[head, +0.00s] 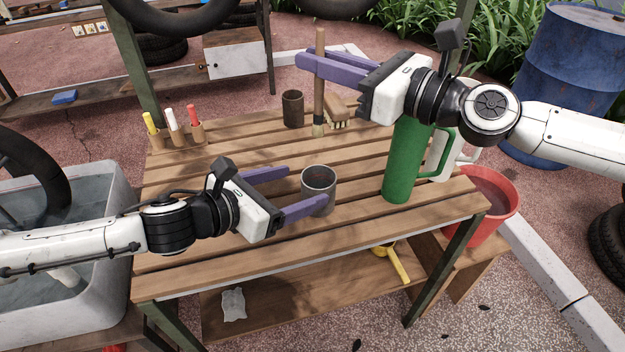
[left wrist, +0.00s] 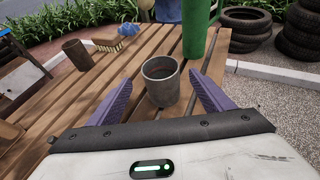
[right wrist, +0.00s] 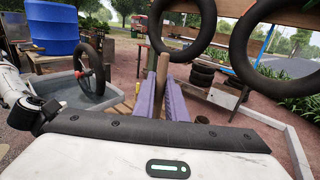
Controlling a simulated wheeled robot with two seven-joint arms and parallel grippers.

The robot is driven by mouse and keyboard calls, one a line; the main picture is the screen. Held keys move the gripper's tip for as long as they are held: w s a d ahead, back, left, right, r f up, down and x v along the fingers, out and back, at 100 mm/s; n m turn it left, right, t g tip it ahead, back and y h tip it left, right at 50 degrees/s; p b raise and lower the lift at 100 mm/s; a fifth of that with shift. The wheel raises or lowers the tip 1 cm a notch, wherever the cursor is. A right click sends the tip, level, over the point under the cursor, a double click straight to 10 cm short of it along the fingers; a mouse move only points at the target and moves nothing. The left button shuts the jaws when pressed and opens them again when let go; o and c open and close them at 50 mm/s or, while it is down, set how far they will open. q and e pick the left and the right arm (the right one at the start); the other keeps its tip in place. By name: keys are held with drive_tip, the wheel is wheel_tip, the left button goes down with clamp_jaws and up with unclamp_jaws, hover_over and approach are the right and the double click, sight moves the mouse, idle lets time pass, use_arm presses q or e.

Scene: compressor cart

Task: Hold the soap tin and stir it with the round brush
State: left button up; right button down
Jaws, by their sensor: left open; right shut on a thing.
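The soap tin (head: 319,180) is a grey metal cup, upright on the slatted table, with dark contents. It also shows in the left wrist view (left wrist: 160,88). My left gripper (head: 308,183) is open, with its purple fingers low on either side of the tin and a gap visible beside it in the left wrist view. My right gripper (head: 312,62) is shut on the wooden handle of the round brush (head: 319,95). The brush is upright, bristles down, behind the tin. I cannot tell whether its bristles touch the table.
A green flask (head: 402,165) stands right of the tin, with a white jug (head: 440,155) behind it. A dark brown cup (head: 293,108) and a flat brush (head: 340,112) are at the back. A marker rack (head: 178,138) is at back left.

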sight(329, 177)
use_arm(q)
drive_tip(key=x, duration=1)
drive_tip(key=shift+w+d+f, duration=0.15)
drive_tip(key=shift+w+d, duration=0.05)
drive_tip(key=shift+d, duration=0.15)
drive_tip(key=c, duration=1.3)
use_arm(e)
wheel_tip(329, 177, down, 15)
drive_tip(key=shift+r, duration=0.15)
